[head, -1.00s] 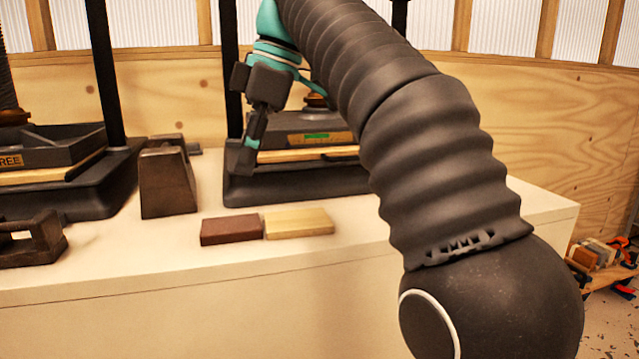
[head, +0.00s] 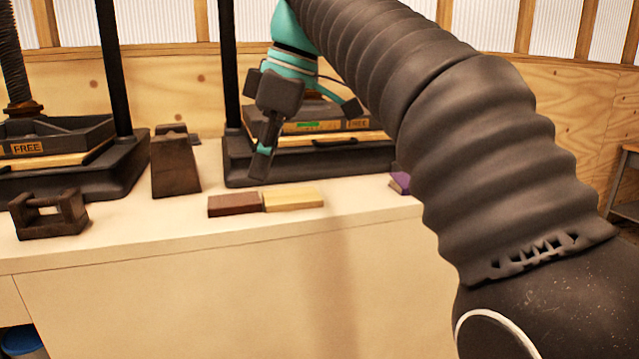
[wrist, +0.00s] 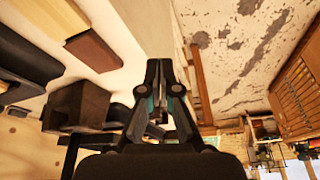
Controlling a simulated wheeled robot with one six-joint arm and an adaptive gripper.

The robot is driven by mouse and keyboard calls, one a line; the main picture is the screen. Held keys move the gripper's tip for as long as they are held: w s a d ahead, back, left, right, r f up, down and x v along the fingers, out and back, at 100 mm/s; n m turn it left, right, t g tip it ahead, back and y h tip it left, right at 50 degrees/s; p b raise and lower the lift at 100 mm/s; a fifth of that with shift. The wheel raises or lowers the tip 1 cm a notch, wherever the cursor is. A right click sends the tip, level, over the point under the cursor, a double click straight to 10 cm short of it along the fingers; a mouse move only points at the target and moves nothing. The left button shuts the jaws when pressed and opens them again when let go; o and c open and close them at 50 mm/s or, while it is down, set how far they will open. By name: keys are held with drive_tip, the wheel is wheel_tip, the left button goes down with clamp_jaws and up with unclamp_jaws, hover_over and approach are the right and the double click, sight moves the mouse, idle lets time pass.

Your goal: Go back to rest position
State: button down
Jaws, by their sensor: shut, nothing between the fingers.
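My gripper (head: 262,165) is in front of the right-hand press in the head view, above the bench and a little behind two blocks. Its fingers are closed together and hold nothing. In the wrist view my gripper (wrist: 158,72) shows as two dark fingers meeting at the tip. A red-brown block (head: 233,204) and a pale wood block (head: 292,197) lie end to end on the bench top. They also show at the upper left of the wrist view, the brown block (wrist: 95,50) nearer the fingers.
The right press (head: 240,160) and the left press (head: 115,175) stand at the back of the bench (head: 160,235). A dark tapered weight (head: 175,166) and an open dark frame (head: 50,217) stand at left. A purple item (head: 399,182) lies beside my arm. Bare floor (wrist: 235,45) shows in the wrist view.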

drive_tip(key=s+d+f+m+t+h, duration=0.1)
drive_tip(key=s+d+f+m+t, duration=0.1)
drive_tip(key=s+d+f+m, duration=0.3)
drive_tip(key=s+d+f+m+t+h, duration=0.1)
drive_tip(key=s+d+f+m, duration=0.4)
drive_tip(key=d+f, duration=0.5)
drive_tip(key=s+d+f+m+t+h, duration=0.1)
drive_tip(key=s+d+f+m, duration=0.4)
drive_tip(key=f, duration=0.9)
drive_tip(key=d+m+t, duration=0.1)
drive_tip(key=d+m, duration=0.1)
drive_tip(key=d, duration=0.1)
drive_tip(key=shift+d+f+m+t+h, duration=0.25)
drive_tip(key=shift+d+m+t+h, duration=0.05)
drive_tip(key=shift+d+m+h, duration=0.1)
